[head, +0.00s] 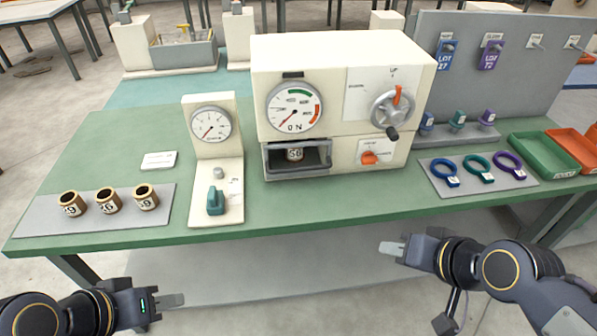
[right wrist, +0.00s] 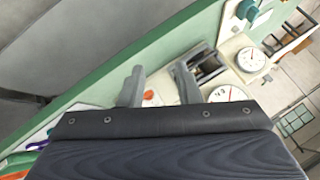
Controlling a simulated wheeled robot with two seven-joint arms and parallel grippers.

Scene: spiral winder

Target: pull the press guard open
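The cream press (head: 345,70) stands at the back middle of the green table. The press guard (head: 297,172) is a dark grey frame at the front of its low opening; whether it is shut is hard to tell. A small labelled cylinder (head: 295,154) sits inside. The opening also shows in the right wrist view (right wrist: 207,66). My right gripper (head: 392,248) is in front of the table, right of the press and apart from it. In the right wrist view its two fingers (right wrist: 159,88) stand apart with nothing between. My left gripper (head: 172,300) is low at the left, seen side-on, apart from everything.
The press carries a crank wheel (head: 393,108) and an orange knob (head: 369,158). A smaller gauge stand (head: 215,165) is to its left, with several brass cylinders (head: 108,200) beyond. Coloured rings (head: 478,170) and trays (head: 545,155) lie right. The table's front strip before the press is clear.

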